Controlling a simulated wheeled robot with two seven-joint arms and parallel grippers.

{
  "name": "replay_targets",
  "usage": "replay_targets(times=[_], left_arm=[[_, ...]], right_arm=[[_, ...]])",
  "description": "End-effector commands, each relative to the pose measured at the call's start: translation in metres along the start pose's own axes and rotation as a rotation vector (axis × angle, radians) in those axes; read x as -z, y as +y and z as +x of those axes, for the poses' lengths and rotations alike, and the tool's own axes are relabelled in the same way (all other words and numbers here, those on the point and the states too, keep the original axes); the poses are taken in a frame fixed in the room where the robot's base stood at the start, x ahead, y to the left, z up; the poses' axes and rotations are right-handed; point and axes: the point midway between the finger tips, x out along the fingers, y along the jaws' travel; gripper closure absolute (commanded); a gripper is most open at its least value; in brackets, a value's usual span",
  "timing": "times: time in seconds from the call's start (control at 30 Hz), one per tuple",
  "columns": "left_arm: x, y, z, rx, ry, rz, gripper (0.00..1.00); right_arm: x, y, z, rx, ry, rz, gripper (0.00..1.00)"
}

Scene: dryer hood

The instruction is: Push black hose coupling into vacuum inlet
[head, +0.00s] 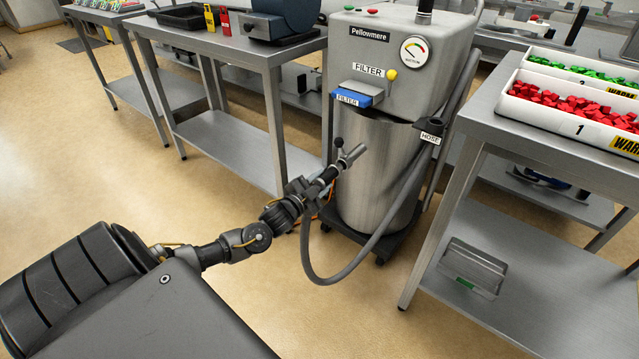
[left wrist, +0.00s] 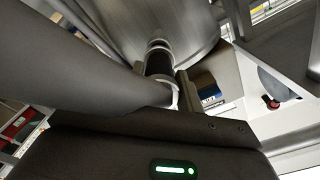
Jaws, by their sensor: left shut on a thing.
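The vacuum (head: 385,165) is a steel drum with a grey head and a short metal inlet (head: 352,155) sticking out at its front left. My left gripper (head: 308,187) is shut on the black hose coupling (head: 325,177), at the end of the grey hose (head: 312,265). The coupling points up and right, in line with the inlet, its front end at the inlet's mouth. In the left wrist view the black coupling (left wrist: 158,63) reaches toward the drum (left wrist: 165,20), with the hose (left wrist: 120,75) crossing in front. I cannot tell how deep the coupling sits. My right gripper is out of view.
A HOSE holder (head: 430,130) and a blue FILTER drawer (head: 358,94) are on the vacuum. A steel table (head: 480,115) with bins stands right, another table (head: 225,45) behind left. The hose hangs in a loop near the floor. Floor at left is clear.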

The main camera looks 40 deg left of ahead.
Motion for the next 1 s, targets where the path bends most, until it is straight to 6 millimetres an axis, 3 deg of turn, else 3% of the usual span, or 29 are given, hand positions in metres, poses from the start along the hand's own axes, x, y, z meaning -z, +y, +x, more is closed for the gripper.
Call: replay_targets(times=[1.0], left_arm=[[0.001,-0.001,0.026,0.002,0.001,0.0,0.93]], right_arm=[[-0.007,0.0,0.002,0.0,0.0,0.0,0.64]])
